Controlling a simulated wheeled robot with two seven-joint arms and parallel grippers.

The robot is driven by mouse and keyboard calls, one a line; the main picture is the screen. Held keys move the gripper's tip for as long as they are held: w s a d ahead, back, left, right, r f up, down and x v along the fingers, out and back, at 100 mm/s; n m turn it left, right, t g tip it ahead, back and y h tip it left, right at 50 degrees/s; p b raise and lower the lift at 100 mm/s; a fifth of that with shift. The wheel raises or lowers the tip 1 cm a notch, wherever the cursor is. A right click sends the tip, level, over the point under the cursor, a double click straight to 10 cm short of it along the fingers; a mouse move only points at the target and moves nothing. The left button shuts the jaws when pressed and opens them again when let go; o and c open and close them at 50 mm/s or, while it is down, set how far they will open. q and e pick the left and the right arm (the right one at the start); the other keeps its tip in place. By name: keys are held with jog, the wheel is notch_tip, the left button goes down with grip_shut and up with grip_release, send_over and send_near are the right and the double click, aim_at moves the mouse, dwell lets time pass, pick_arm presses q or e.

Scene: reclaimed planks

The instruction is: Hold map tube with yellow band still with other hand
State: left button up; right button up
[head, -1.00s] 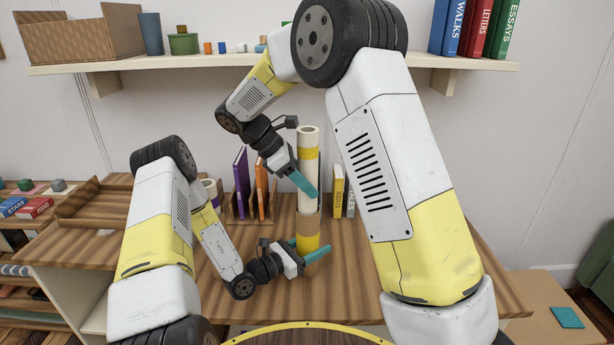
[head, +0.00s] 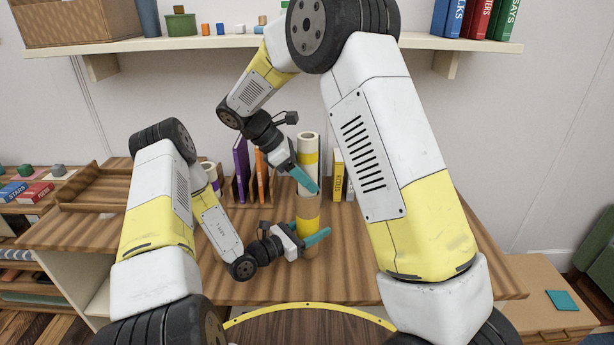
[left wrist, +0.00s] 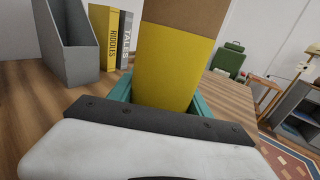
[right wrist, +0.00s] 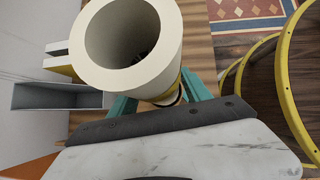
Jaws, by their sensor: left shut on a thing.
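The map tube with yellow band is a brown upright cylinder (head: 307,213) on the desk in the head view; its yellow band (left wrist: 172,70) fills the middle of the left wrist view. My left gripper (head: 309,237) is shut on it, fingers on both sides low on the band. A cream rolled map (head: 308,146) with its own yellow band stands upright above the tube, its lower end appearing to go into the tube's mouth. My right gripper (head: 305,181) is closed around this roll. The right wrist view shows the roll's hollow end (right wrist: 130,35) between the fingers.
An organizer with purple (head: 241,170) and orange books stands behind left. Yellow and grey books (head: 338,174) stand behind right, beside a grey holder (left wrist: 72,45). A wall shelf (head: 240,43) runs above. A wooden tray (head: 95,188) lies left. The desk's front middle is clear.

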jog(key=shift+o, duration=0.9)
jog(key=v, duration=1.2)
pick_arm(q)
jog(key=o, duration=1.7)
